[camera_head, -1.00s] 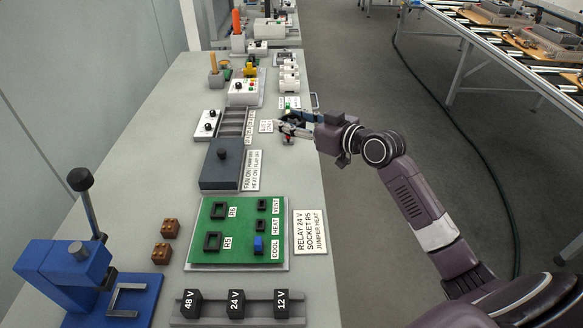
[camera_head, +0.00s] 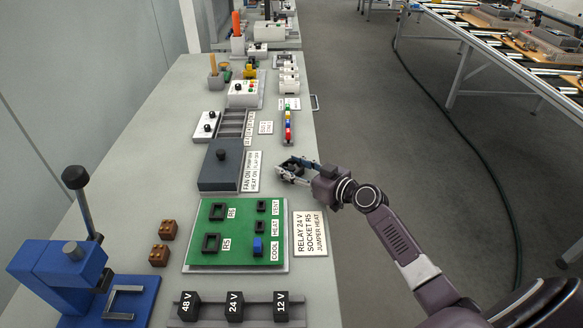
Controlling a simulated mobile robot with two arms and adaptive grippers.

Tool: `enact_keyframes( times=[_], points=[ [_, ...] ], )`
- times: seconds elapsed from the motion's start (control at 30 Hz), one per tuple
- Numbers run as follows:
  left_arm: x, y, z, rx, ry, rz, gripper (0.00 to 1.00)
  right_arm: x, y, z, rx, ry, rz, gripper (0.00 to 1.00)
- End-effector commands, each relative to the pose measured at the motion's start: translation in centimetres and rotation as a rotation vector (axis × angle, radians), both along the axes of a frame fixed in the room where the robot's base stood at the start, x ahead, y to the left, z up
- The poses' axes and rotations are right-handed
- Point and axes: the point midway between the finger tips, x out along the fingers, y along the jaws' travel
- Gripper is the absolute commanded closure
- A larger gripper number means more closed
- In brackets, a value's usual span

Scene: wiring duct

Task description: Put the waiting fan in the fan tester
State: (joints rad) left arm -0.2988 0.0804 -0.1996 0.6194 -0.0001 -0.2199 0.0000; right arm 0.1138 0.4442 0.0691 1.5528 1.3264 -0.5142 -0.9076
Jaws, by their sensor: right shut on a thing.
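My right gripper (camera_head: 291,171) is above the right edge of the bench, right of the dark grey box with a knob (camera_head: 220,175). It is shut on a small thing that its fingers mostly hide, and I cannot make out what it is. I cannot tell a fan or the fan tester for certain in this view. A card beside the grey box reads "FAN ON", "HEAT ON" and a flap line (camera_head: 252,172). My left gripper is not in view.
A green board (camera_head: 205,250) with sockets, a relay card (camera_head: 310,233) and a rail of voltage blocks (camera_head: 257,313) lie nearer. A blue press (camera_head: 60,265) stands at left. A strip of coloured pieces (camera_head: 288,122) and a slotted rack (camera_head: 232,124) lie farther.

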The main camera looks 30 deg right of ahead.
Motion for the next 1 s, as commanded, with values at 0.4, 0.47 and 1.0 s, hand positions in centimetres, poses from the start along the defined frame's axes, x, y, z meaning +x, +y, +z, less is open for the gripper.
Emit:
enact_keyframes(
  times=[0.4, 0.47, 1.0],
  points=[
    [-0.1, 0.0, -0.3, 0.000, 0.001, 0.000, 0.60, 0.0, 0.0, -0.1, -0.001, 0.000, 0.000, 0.45],
    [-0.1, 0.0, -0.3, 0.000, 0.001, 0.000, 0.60, 0.0, 0.0, -0.1, 0.000, 0.000, 0.000, 0.41],
    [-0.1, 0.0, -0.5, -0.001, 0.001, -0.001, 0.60, -2.6, -0.9, 0.4, -0.003, 0.001, 0.001, 0.41]
  ],
)
